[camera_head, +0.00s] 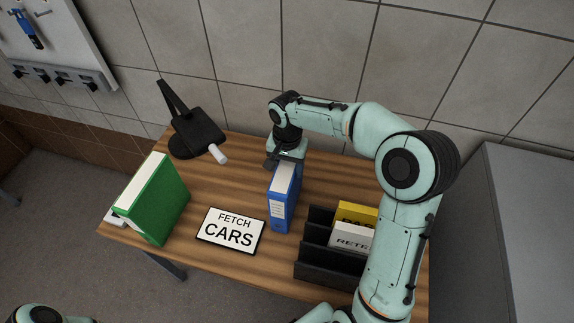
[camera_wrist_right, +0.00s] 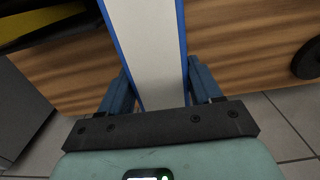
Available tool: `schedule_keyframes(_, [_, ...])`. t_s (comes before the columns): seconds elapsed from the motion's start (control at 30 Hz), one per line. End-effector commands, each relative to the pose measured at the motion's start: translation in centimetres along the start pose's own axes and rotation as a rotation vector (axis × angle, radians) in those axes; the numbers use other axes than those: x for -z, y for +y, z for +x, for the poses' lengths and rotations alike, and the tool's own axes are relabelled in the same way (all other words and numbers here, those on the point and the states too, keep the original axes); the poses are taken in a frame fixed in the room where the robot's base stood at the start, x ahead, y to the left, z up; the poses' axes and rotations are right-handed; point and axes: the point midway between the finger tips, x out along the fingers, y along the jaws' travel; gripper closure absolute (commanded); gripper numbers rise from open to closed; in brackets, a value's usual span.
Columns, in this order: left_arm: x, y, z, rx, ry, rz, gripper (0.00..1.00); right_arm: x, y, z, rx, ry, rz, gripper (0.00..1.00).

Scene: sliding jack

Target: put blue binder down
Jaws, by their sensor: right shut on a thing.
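The blue binder (camera_head: 283,200) is upright over the middle of the wooden table (camera_head: 240,150), its labelled spine facing the front. My right gripper (camera_head: 284,163) is shut on its back end. In the right wrist view, the white page block of the blue binder (camera_wrist_right: 146,40) runs up between the two fingers of my right gripper (camera_wrist_right: 160,82). I cannot tell whether the binder's bottom touches the table. My left gripper is not in view; only a piece of my left arm shows at the lower left.
A green binder (camera_head: 160,203) stands at the table's left end. A "FETCH CARS" sign (camera_head: 230,232) lies between the binders. A black rack (camera_head: 320,258) with yellow (camera_head: 357,214) and white (camera_head: 350,238) boxes stands to the right. A black stand (camera_head: 195,135) is at the back left.

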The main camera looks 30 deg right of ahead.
Motion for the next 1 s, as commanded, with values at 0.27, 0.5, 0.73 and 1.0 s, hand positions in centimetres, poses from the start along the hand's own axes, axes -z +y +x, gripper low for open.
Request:
schedule_keyframes(0.27, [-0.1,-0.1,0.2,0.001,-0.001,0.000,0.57,0.0,-0.1,0.1,0.002,0.002,-0.001,1.00])
schedule_keyframes(0.5, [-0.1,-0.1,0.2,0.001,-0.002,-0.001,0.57,0.0,0.0,0.3,0.000,0.000,-0.001,0.11])
schedule_keyframes(0.73, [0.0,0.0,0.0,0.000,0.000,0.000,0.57,0.1,-0.1,0.0,0.001,0.001,0.000,0.11])
schedule_keyframes(1.0, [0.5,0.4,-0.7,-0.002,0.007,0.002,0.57,0.1,-0.2,-4.2,0.005,0.006,0.001,0.11])
